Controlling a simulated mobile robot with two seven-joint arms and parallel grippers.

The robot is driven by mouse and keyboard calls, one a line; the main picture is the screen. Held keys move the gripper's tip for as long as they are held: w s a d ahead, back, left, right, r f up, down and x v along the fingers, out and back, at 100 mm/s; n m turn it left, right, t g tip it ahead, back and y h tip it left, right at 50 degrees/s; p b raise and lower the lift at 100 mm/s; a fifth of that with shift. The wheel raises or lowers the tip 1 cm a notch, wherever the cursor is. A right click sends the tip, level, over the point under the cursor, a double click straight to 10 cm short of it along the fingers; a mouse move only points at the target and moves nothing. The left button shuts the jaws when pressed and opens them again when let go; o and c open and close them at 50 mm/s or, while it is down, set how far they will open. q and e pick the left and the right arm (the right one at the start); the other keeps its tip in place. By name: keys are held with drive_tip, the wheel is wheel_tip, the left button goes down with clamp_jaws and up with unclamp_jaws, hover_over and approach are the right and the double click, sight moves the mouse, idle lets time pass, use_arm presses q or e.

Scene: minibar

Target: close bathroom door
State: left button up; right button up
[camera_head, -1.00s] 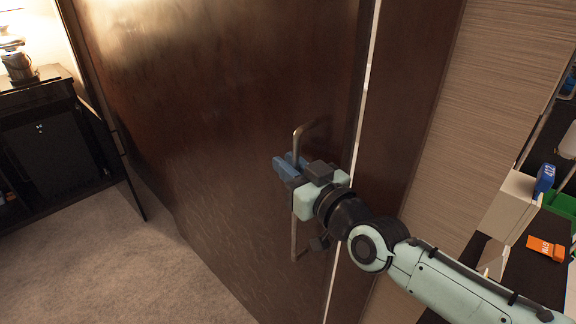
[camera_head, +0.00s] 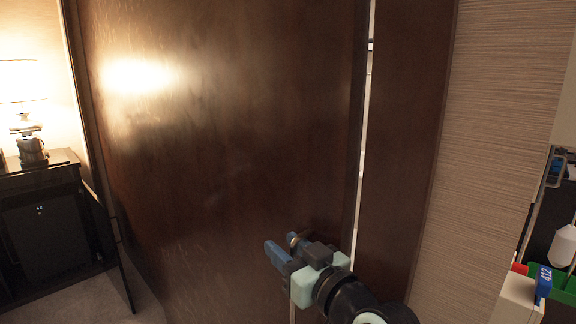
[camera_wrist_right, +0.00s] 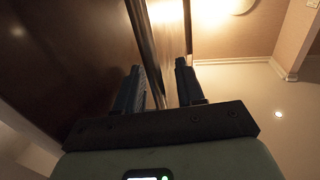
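The dark brown bathroom door (camera_head: 225,140) fills the middle of the head view. A narrow bright gap (camera_head: 364,140) runs between its right edge and the dark panel beside it. My right gripper (camera_head: 283,250) is close to the door face, at the upper part of the metal handle (camera_head: 292,314). Most of the handle is hidden behind the gripper. In the right wrist view its two fingers (camera_wrist_right: 162,88) stand apart, with the door surface (camera_wrist_right: 75,50) to their left. I cannot tell whether they touch the handle. My left gripper is out of view.
A dark cabinet (camera_head: 45,235) with a lit lamp (camera_head: 22,85) stands at the left. A brown panel (camera_head: 408,140) and a beige wall (camera_head: 505,130) are right of the gap. At far right are a white box (camera_head: 517,300) and a green bin (camera_head: 566,288).

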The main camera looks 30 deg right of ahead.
sight(287, 169)
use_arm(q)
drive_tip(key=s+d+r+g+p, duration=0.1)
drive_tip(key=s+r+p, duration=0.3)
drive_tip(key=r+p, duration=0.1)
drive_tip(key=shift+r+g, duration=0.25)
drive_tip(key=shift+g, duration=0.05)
use_arm(e)
wheel_tip(287, 169, up, 15)
drive_tip(key=shift+f, duration=0.2)
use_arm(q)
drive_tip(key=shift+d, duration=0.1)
